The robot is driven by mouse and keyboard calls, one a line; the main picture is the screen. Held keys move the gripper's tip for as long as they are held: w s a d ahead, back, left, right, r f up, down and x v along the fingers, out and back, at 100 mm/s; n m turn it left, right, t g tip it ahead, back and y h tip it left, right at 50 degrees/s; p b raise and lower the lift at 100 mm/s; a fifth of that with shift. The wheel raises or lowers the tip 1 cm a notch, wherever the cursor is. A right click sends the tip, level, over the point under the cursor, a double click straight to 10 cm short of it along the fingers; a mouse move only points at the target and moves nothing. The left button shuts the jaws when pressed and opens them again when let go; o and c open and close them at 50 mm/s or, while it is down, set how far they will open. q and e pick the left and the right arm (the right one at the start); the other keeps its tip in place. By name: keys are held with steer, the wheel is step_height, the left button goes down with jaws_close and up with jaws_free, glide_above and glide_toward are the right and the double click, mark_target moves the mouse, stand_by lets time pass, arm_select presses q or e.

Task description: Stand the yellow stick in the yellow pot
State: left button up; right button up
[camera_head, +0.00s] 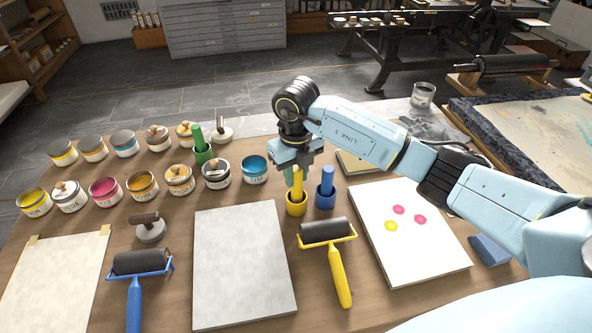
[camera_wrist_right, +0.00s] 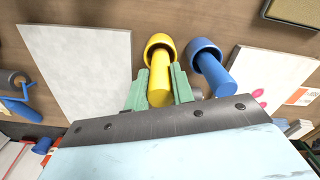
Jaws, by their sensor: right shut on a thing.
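The yellow stick (camera_head: 298,182) is upright, between the green fingers of my right gripper (camera_head: 293,172). The gripper is shut on the stick's upper part. The stick's lower end is at the mouth of the yellow pot (camera_head: 296,208); it looks to be inside the rim, but I cannot tell how deep. In the right wrist view the yellow stick (camera_wrist_right: 158,92) runs from between the fingers into the opening of the yellow pot (camera_wrist_right: 160,42). My left gripper is not in view.
A blue pot (camera_head: 325,201) with a blue stick stands close on the right. A green pot (camera_head: 203,157) with a green stick stands left, among several ink cans. A yellow-handled roller (camera_head: 337,270), a grey slab (camera_head: 240,265) and a white sheet with colour spots (camera_head: 425,250) lie in front.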

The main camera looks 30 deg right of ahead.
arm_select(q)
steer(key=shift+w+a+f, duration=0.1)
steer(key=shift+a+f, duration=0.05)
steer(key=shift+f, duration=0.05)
arm_select(e)
steer(key=shift+f, duration=0.25)
steer(key=o, duration=1.1)
steer(key=shift+c, duration=0.2)
step_height(320, 180, up, 12)
steer(key=shift+r+p, duration=0.2)
steer(key=shift+p, duration=0.5)
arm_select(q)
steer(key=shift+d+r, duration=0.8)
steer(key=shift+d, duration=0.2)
arm_select(e)
steer(key=shift+r, duration=0.5)
steer(key=shift+s, duration=0.1)
